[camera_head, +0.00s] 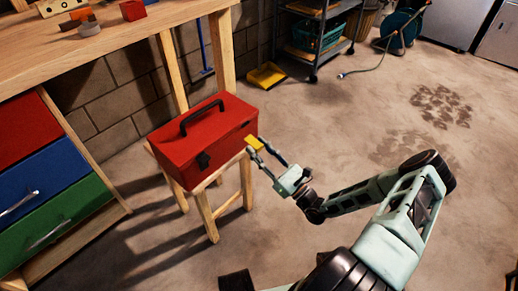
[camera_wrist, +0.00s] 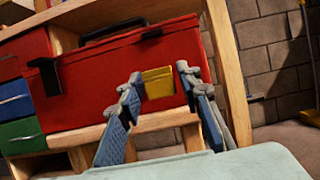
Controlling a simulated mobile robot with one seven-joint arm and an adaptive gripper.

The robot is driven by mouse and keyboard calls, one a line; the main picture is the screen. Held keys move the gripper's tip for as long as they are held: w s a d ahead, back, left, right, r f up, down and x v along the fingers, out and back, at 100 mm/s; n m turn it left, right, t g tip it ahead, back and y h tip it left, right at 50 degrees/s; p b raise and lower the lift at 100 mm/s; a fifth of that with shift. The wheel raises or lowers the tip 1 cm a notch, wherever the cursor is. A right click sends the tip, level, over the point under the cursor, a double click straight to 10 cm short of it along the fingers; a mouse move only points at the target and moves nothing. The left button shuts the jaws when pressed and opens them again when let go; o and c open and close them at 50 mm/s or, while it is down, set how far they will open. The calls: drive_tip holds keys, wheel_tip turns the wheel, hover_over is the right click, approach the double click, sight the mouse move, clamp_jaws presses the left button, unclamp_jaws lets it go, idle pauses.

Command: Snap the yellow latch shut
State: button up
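A red toolbox (camera_head: 182,150) with a black handle stands on a small wooden stool, its lid down. The yellow latch (camera_head: 254,142) sticks out at the toolbox's right end, low on the front in the wrist view (camera_wrist: 158,83). A dark latch (camera_head: 203,160) is on the same front, farther left; it also shows in the wrist view (camera_wrist: 47,76). My gripper (camera_head: 257,148) is open at the yellow latch. In the wrist view the fingers (camera_wrist: 159,74) stand either side of it, with gaps visible. I cannot tell whether they touch it.
The wooden stool (camera_head: 206,215) has slim legs. A workbench (camera_head: 110,57) with red, blue and green drawers (camera_head: 55,190) stands at left. A block wall (camera_head: 110,100) is behind. A yellow dustpan (camera_head: 266,76) and grey cart (camera_head: 318,40) are farther back.

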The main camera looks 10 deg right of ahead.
clamp_jaws()
drive_tip(key=shift+r+p, duration=0.15)
drive_tip(key=shift+p, duration=0.15)
